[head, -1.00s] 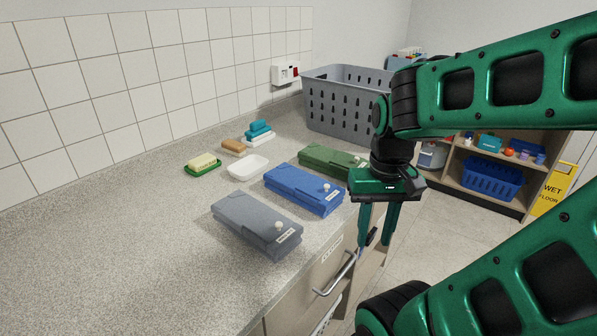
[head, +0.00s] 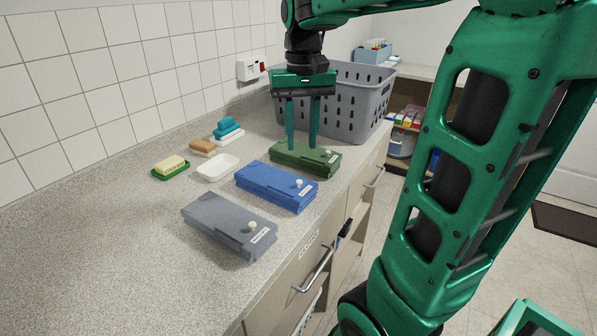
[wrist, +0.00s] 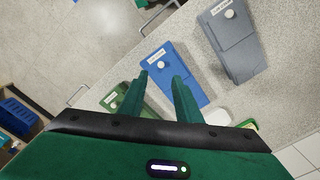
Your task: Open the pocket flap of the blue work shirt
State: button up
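The blue work shirt (head: 268,188) lies folded flat on the counter, between a grey folded shirt (head: 222,226) and a green one (head: 300,157). A flap with a white round button and a small label shows at its front right end; the flap looks closed. The blue shirt also shows in the wrist view (wrist: 180,82), just beyond the fingers. My gripper (head: 302,146) points down with its two fingers apart and nothing between them. In the head view its fingertips overlap the green shirt; I cannot tell their exact height.
A grey perforated basket (head: 345,100) stands behind the green shirt. A white dish (head: 217,167), a soap on a green dish (head: 171,167), a brown block (head: 202,148) and blue items (head: 227,130) sit to the left. The near-left counter (head: 90,240) is clear.

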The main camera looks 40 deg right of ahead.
send_near(289, 180)
jog(key=s+f, duration=0.1)
jog(key=f, duration=0.1)
jog(key=s+f, duration=0.1)
jog(key=f, duration=0.1)
jog(key=s+f, duration=0.1)
jog(key=shift+s+d+f, duration=0.15)
jog(key=shift+s+f, duration=0.15)
jog(key=shift+f, duration=0.1)
